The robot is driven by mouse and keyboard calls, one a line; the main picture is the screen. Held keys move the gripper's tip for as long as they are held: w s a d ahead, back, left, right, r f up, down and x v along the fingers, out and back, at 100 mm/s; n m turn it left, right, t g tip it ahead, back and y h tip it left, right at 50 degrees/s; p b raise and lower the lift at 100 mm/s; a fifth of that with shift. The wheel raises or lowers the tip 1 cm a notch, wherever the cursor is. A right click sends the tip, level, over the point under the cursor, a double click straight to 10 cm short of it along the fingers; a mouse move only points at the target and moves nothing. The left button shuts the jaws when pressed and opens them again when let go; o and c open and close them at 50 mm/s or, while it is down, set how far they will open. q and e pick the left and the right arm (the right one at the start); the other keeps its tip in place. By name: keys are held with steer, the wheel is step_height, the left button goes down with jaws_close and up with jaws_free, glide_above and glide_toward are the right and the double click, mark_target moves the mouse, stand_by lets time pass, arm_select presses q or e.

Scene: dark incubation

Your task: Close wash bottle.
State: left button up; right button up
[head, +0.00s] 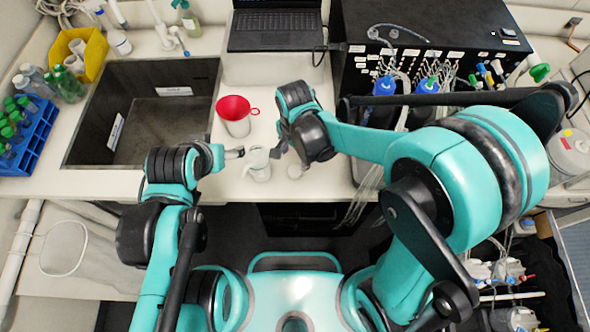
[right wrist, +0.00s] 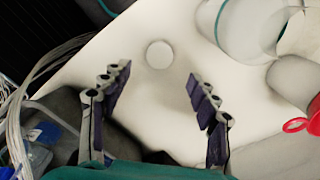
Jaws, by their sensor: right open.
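The wash bottle (head: 257,168) is a pale, translucent vessel standing on the white bench, and its round body shows at the top right of the right wrist view (right wrist: 246,25). My left gripper (head: 241,153) is at its left and rim side; whether its fingers grip the bottle I cannot tell. A small round white piece that looks like the cap (right wrist: 159,54) lies on the bench to the right of the bottle (head: 295,171). My right gripper (right wrist: 158,85) is open and empty above the bench, with this white piece beyond and between its fingertips.
A red funnel in a white container (head: 235,107) stands behind the bottle. A dark sink (head: 140,135) is at left, a laptop (head: 275,30) at the back. A black machine with tubes (head: 385,60) is at right. The bench's front edge is close to the bottle.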

mark_target(295, 170)
steer(key=shift+f, duration=1)
step_height(295, 170, down, 5)
steer(key=shift+d+f+b, duration=0.1)
steer(key=shift+b, duration=0.95)
steer(key=c, duration=0.8)
